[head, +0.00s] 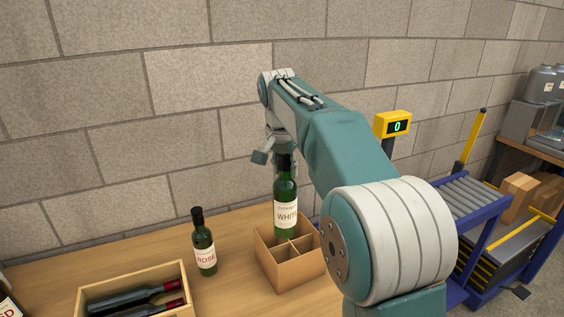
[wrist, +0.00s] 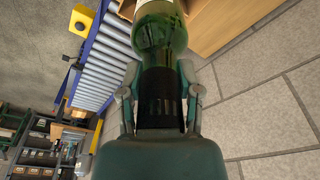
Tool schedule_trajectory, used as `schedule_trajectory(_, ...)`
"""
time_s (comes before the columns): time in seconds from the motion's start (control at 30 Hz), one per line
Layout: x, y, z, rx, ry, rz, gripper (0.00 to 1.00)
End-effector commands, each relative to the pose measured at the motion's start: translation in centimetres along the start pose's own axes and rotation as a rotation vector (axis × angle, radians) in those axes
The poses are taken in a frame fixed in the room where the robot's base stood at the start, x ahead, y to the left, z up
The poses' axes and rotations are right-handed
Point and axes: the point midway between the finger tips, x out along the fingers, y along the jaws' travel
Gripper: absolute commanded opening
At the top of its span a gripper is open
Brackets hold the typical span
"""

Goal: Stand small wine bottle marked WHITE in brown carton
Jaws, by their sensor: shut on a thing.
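The small wine bottle marked WHITE (head: 286,208) is green with a dark neck and hangs upright from my gripper (head: 284,158). My gripper is shut on the bottle's neck, and the fingers on both sides of the neck show in the wrist view (wrist: 160,95). The brown carton (head: 290,276) stands open on the table, with dividers forming compartments. The bottle is over the carton's back part; its lower end shows at or just behind the dividers, and I cannot tell whether it touches the bottom. In the wrist view the bottle (wrist: 160,35) fills the top middle.
A bottle marked ROSE (head: 204,250) stands left of the carton on the wooden table (head: 150,240). A wooden crate (head: 97,294) with lying bottles is at the front left. A roller conveyor (head: 466,196) and a yellow display (head: 394,125) are at right. A block wall is behind.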

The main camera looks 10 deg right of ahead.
Motion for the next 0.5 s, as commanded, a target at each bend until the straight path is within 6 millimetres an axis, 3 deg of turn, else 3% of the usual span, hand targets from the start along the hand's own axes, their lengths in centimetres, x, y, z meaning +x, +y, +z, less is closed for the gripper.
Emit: schedule_trajectory(0.5, 2.4, 0.0, 0.3, 0.000, 0.000, -0.001, 0.00)
